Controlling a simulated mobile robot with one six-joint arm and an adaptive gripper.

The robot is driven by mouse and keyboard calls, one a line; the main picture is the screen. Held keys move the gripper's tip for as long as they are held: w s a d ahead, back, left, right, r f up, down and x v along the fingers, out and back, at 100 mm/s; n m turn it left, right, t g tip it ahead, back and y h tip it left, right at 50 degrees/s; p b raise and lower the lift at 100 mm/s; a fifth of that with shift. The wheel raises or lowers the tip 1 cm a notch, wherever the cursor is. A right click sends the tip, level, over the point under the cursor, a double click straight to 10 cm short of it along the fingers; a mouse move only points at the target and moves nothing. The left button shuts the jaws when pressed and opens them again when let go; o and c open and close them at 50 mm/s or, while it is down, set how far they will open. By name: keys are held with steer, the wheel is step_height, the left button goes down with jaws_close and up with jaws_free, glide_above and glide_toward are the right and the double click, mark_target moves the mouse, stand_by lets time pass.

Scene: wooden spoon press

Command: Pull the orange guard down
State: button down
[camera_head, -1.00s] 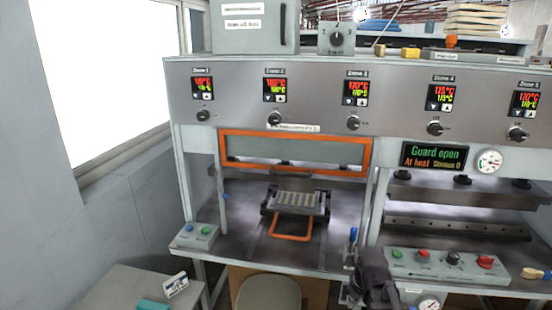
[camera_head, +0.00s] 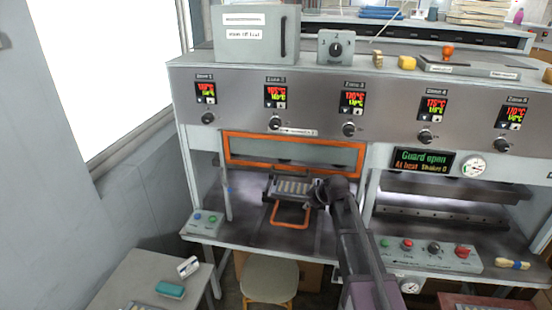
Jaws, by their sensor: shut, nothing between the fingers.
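The orange guard (camera_head: 230,149) is a wide orange frame around a clear panel. It is raised across the top of the left press opening, and the display (camera_head: 423,160) reads "Guard open". Below it a tray with an orange loop handle (camera_head: 291,222) sits at the press mouth, holding several light pieces. My gripper (camera_head: 318,193) is small and dark at the far end of my arm, at the right of the tray and below the guard's right part. It looks shut and empty. It appears apart from the guard, though its depth is hard to judge. My arm hides part of the press's right side.
A green and blue button box (camera_head: 205,223) stands at the left of the press bench. A control box with several buttons (camera_head: 430,254) is at the right. A stool (camera_head: 270,281) stands in front, and a side table (camera_head: 140,272) is at the lower left.

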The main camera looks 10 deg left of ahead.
steer(key=w+a+r+n+t+y+p, duration=0.1)
steer(key=w+a+r+n+p, duration=0.1)
steer(key=w+a+r+p, duration=0.2)
steer(key=w+a+r+n+y+p, duration=0.1)
steer(key=w+a+r+p, duration=0.3)
steer(key=r, duration=0.5)
steer(key=shift+w+a+r+n+t+p, duration=0.35)
steer(key=shift+a+r+n+t+p, duration=0.05)
steer(key=shift+n+p, duration=0.25)
steer(key=shift+f, duration=0.1)
steer(key=b, duration=0.7)
glide_above(272, 171)
steer(key=s+d, duration=0.1)
steer(key=s, duration=0.2)
step_height(272, 171, down, 6)
steer(key=f, duration=0.1)
steer(key=shift+w+d+f+b, duration=0.2)
steer(key=shift+w+f+b, duration=0.15)
steer(key=shift+f+b, duration=0.4)
steer(key=shift+w+d+f+b, duration=0.2)
steer(key=shift+w+f+b, duration=0.15)
steer(key=shift+f+b, duration=0.35)
